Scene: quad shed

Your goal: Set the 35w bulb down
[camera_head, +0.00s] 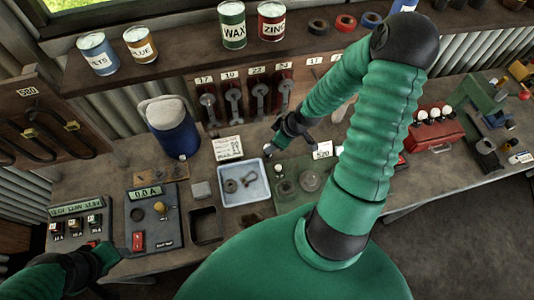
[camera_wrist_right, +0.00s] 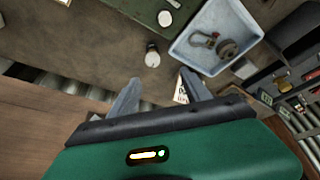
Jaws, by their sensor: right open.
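A small pale bulb (camera_wrist_right: 152,56) stands on the bench in the right wrist view, just off the edge of the green mat (camera_wrist_right: 137,9). I cannot read a wattage on it. My right gripper (camera_wrist_right: 160,95) is open and empty, with its two fingers apart and the bulb ahead of the gap between them. In the head view the right gripper (camera_head: 275,147) is low over the bench, behind the mat. My left gripper (camera_head: 118,251) is at the lower left, near the switch panels; its jaw gap is not clear.
A pale blue tray (camera_head: 261,196) with metal parts lies left of the mat. A round white piece (camera_head: 278,169) and glass dishes are on the mat. A blue jug (camera_head: 176,138), a panel with a dial (camera_head: 150,232) and a red case with white bulbs (camera_head: 437,139) stand around.

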